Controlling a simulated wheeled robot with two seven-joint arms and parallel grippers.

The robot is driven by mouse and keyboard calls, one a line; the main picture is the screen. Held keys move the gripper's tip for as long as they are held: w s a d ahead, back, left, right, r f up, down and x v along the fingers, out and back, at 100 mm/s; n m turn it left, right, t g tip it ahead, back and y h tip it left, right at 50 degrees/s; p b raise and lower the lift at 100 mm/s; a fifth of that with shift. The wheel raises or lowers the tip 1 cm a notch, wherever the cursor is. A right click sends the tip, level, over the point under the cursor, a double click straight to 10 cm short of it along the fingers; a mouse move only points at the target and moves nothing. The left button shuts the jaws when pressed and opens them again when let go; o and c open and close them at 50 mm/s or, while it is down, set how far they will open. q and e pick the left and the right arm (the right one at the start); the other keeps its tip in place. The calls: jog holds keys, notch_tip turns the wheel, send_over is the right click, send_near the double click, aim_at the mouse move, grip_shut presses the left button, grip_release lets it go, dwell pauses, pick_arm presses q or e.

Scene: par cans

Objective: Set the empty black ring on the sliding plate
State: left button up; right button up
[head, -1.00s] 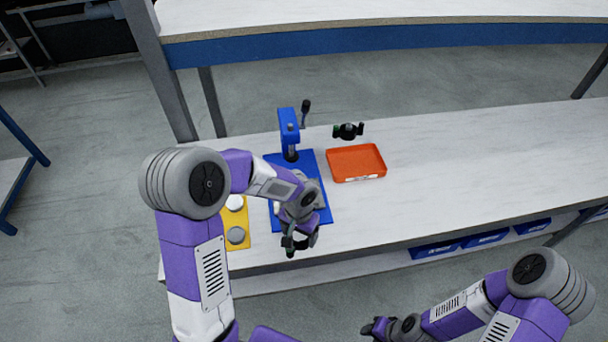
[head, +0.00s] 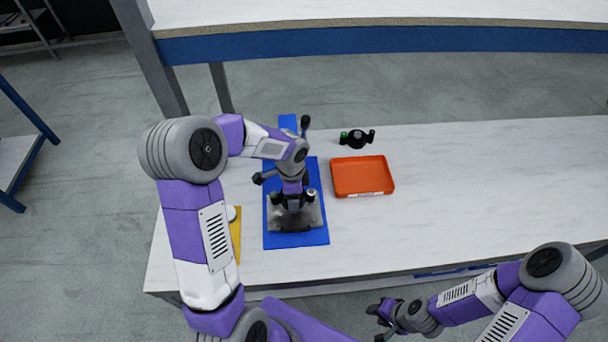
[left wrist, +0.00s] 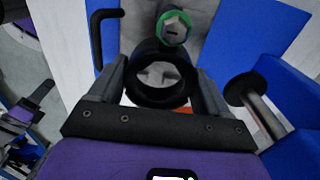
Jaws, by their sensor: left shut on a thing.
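My left gripper (head: 293,203) is over the grey sliding plate (head: 296,226) of the blue press (head: 318,236). In the left wrist view it is shut on a black ring (left wrist: 158,94), held between its two fingers. The ring's hole is open and a grey surface shows through it. A green-rimmed knob (left wrist: 174,27) shows just beyond the ring. In the head view the gripper mostly hides the ring, so I cannot tell whether it touches the plate. My right gripper (head: 378,321) is empty, with its fingers apart, off the table's front edge.
A similar black piece with a green end (head: 357,139) stands behind the orange tray (head: 362,176), right of the press. A yellow board (head: 235,238) lies left of the press, partly behind my left arm. The table's right side is clear.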

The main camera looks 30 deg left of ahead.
pick_arm(q)
jog(key=shift+w, duration=0.3)
jog(key=shift+f, duration=0.15)
jog(key=shift+s+f+b, duration=0.25)
jog(key=shift+f+b, duration=0.15)
jog(key=shift+b, duration=0.15)
notch_tip(320, 180, down, 2)
jog(key=shift+f+b, duration=0.25)
jog(key=shift+b, duration=0.75)
jog(key=shift+f+b, duration=0.7)
jog(key=shift+f, duration=0.3)
pick_arm(e)
notch_tip(320, 180, down, 4)
jog(key=shift+w+f, duration=0.1)
jog(key=shift+f, duration=0.15)
jog(key=shift+r, duration=0.15)
pick_arm(q)
jog(key=shift+f, duration=0.15)
